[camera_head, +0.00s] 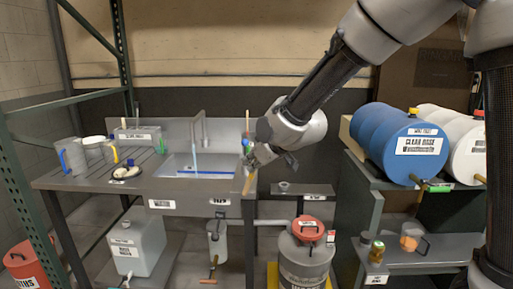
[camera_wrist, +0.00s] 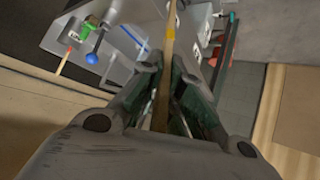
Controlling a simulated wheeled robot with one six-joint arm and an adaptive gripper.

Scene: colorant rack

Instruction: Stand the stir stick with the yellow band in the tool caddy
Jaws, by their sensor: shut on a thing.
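My gripper (camera_head: 264,154) is shut on a thin wooden stick (camera_head: 249,183), at the front right of the sink bench. In the wrist view the stick runs up between my fingers (camera_wrist: 160,90), with a yellow band (camera_wrist: 171,32) near the top of the picture. A small grey labelled box (camera_head: 137,135), apparently the tool caddy, stands at the back left of the bench with a thin stick upright in it. My gripper is well to the right of this box. Its inside is hidden in the head view.
The sink (camera_head: 205,166) with an upright tap lies between the box and my gripper. Pitchers (camera_head: 72,157) stand on the bench's left. A green rack post (camera_head: 122,50) rises at left. Blue drum (camera_head: 398,142) and red-lidded container (camera_head: 307,230) are to the right.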

